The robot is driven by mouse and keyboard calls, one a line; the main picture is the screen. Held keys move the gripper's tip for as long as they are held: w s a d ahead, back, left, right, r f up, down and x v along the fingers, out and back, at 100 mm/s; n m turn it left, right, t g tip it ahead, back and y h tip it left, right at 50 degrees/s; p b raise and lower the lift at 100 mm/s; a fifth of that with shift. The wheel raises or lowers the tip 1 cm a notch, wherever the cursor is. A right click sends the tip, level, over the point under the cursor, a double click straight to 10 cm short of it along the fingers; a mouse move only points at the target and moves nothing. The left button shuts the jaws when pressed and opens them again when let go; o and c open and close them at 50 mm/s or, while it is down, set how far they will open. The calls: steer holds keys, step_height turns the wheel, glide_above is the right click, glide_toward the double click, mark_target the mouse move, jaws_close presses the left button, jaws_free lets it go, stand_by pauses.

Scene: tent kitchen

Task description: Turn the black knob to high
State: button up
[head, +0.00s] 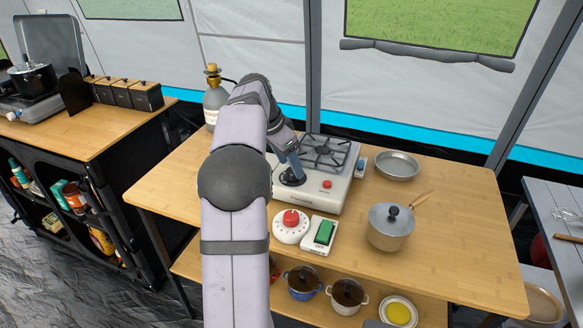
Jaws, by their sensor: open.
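The black knob (290,181) sits at the left front of the white camping stove (318,200), and its base shows as a dark round shape. My gripper (294,172) points down at the knob from above and behind. It is open, with its fingertips at or just over the knob. I cannot tell whether they touch it. The gripper covers much of the knob, so the knob's pointer and any marks around it are hard to read.
A red button (327,184) is on the stove, right of the knob. In front are a white dial with a red knob (291,218) and a green switch (324,233). A lidded pot (390,232) and metal dish (397,165) stand right. A gas bottle (213,98) stands behind left.

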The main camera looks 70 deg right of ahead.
steer(key=shift+x, duration=1.15)
steer(key=shift+c, duration=0.5)
steer(key=c, duration=0.9)
steer(key=shift+c, duration=0.2)
